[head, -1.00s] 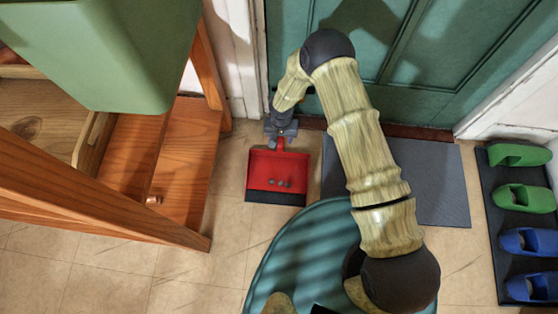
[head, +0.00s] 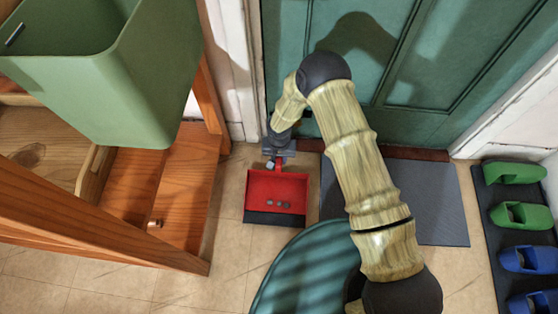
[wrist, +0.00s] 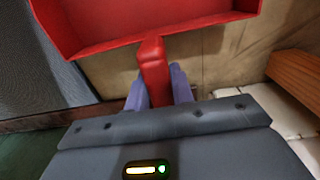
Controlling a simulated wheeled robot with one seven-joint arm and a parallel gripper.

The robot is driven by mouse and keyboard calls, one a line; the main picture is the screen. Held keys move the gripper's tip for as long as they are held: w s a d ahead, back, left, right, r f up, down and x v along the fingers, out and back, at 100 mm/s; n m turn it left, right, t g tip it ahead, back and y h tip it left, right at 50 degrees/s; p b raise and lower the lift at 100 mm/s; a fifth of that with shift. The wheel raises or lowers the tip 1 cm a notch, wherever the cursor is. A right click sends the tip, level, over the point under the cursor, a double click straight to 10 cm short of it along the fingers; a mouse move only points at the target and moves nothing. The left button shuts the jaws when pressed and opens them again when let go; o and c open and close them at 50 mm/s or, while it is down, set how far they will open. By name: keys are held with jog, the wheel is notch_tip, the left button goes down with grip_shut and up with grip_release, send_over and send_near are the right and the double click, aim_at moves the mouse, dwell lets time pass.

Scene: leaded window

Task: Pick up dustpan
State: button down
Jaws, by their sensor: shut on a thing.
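The red dustpan (head: 276,188) has a dark front lip and several small grey bits in its pan. It is in the middle of the head view, over the tiled floor by the green door. My gripper (head: 278,158) is at its handle end. In the wrist view the red handle (wrist: 153,72) runs between the two purple-grey fingers of my gripper (wrist: 160,88), which is shut on it. The pan (wrist: 150,22) extends away at the top of that view. I cannot tell how far the dustpan is above the floor.
A wooden bench (head: 170,200) with a green bin (head: 110,90) stands at left. A grey doormat (head: 430,200) lies before the green door (head: 440,70). A black tray (head: 490,210) with green and blue shoes is at right.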

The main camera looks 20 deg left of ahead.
notch_tip(320, 180, up, 8)
jog(key=p, duration=0.4)
jog(key=shift+f, duration=0.1)
notch_tip(320, 180, up, 10)
jog(key=g+p, duration=0.1)
jog(key=p, duration=0.7)
jog(key=shift+g+h+p, duration=0.3)
jog(key=shift+g+p, duration=0.05)
jog(key=shift+g, duration=0.05)
dwell(0.4)
